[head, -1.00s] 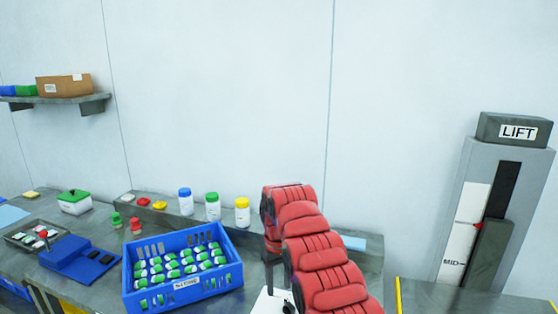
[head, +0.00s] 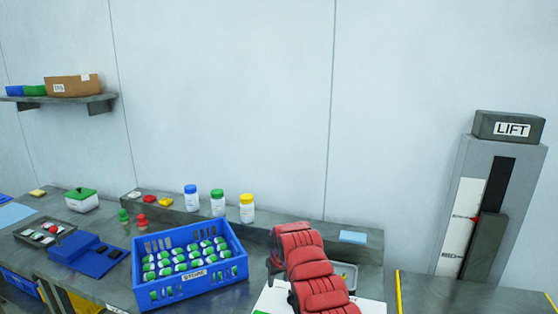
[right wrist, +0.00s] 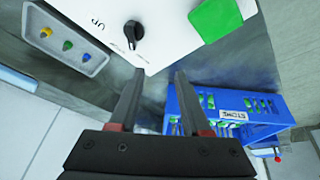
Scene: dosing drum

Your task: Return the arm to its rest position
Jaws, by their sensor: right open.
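My right arm, in red padded links, comes up from the bottom of the head view. My right gripper is mostly hidden behind it there. In the right wrist view my right gripper (right wrist: 160,85) is open, with nothing between its two dark fingers. Its tips are near the edge of a white panel (right wrist: 105,15) that has a black knob (right wrist: 133,32), the letters UP and a green patch (right wrist: 215,20). My left arm and gripper are not in view.
A blue crate (head: 190,290) of green-and-white items stands left of my right arm. Bottles stand on a ledge behind it, including a blue-capped one (head: 191,197). A lift column (head: 480,210) stands at the right. A grey tray (right wrist: 65,40) holds coloured pieces.

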